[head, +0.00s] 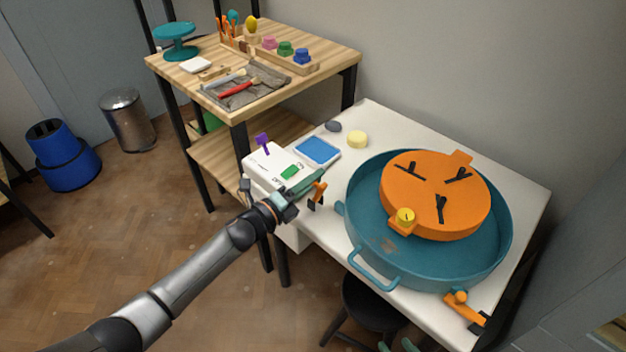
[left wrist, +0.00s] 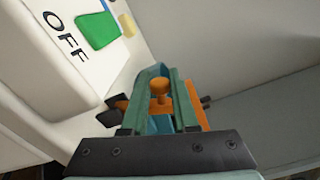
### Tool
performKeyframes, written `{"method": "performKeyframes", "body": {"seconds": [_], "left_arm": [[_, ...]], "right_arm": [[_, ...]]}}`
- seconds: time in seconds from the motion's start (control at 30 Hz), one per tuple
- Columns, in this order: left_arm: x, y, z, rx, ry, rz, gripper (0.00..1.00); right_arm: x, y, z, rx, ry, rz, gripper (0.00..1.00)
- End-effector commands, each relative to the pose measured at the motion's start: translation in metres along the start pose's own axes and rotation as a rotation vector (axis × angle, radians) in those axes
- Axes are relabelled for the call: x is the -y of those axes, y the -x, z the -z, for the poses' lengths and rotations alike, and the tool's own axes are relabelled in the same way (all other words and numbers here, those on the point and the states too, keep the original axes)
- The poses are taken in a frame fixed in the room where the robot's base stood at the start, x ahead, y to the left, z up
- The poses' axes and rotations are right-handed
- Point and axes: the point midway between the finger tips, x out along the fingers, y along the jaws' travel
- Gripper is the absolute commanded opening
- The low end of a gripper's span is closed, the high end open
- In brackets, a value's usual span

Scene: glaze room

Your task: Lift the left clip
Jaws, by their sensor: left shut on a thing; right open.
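The left clip (head: 319,190) is orange with dark ends and is at the front left edge of the white table. My left gripper (head: 308,186) is shut on it. In the left wrist view the clip's orange knob (left wrist: 160,87) shows between the two teal fingers, and an orange bar shows beside the right finger. I cannot tell whether the clip touches the table edge. A second orange clip (head: 461,299) sits at the near right edge, in front of the teal basin. My right gripper (head: 398,346) is open, with only its fingertips showing at the bottom edge.
The teal basin (head: 366,268) holds an orange disc (head: 425,190) with black prongs. A white box (head: 262,167) with a green switch (head: 290,172) stands beside my left gripper. A blue tray (head: 318,150) lies behind. A wooden bench (head: 330,60) stands at the back.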

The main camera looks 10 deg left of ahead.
Motion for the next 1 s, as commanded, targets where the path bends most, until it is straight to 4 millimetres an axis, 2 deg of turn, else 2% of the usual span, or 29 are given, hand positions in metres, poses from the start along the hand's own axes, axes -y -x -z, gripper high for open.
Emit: {"method": "performKeyframes", "body": {"seconds": [0.13, 0.17, 0.4, 0.63, 0.77, 0.87, 1.0], "left_arm": [[0.000, 0.000, 0.000, 0.000, -0.002, -0.001, 0.00], [0.000, 0.000, 0.000, 0.000, -0.002, -0.001, 0.31], [0.000, 0.000, 0.000, 0.000, -0.002, 0.000, 0.56], [0.000, 0.000, 0.000, 0.000, -0.002, 0.000, 0.56], [-0.001, 0.007, -0.001, 0.001, -0.002, -0.002, 0.56], [0.000, 0.021, 0.000, 0.000, -0.002, -0.002, 0.56], [-0.001, 0.050, 0.000, -0.001, -0.001, -0.004, 0.56]], "right_arm": [[0.000, 0.000, 0.000, 0.001, 0.000, 0.000, 0.50], [0.000, 0.000, 0.000, 0.001, 0.000, 0.000, 0.50], [0.000, 0.000, 0.000, 0.001, 0.000, 0.000, 0.50], [0.000, 0.000, 0.000, 0.001, 0.000, 0.000, 0.50], [0.000, 0.001, 0.001, 0.001, 0.000, -0.001, 0.50], [0.000, 0.003, 0.003, -0.001, 0.000, -0.001, 0.50], [-0.001, 0.005, 0.007, -0.008, -0.001, -0.003, 0.50]]}}
